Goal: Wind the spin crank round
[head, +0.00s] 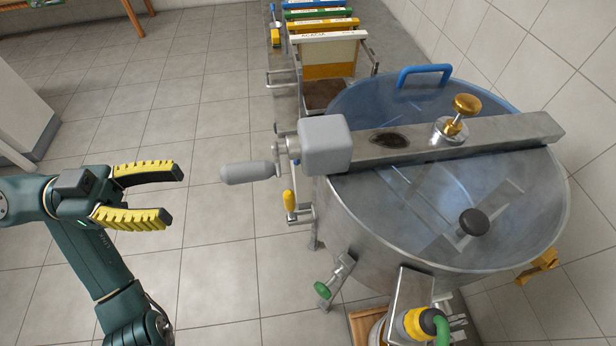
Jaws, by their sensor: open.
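The spin crank (250,171) has a grey rounded handle that points left from a short metal arm. It joins a grey gear box (325,143) at the left end of the metal bar across the drum. The steel drum (350,232) has a clear lid with a blue handle (424,73). My gripper (176,195) is to the left of the crank handle, with yellow-padded fingers apart and nothing between them. A gap of floor shows between the fingertips and the handle.
A brass knob (467,105) stands on the bar, and a black knob (473,222) is on the lid. A yellow-handled lever (290,201) and a green knob (322,289) stick out from the drum's left side. Coloured frames (326,39) stand behind. Open tiled floor lies left.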

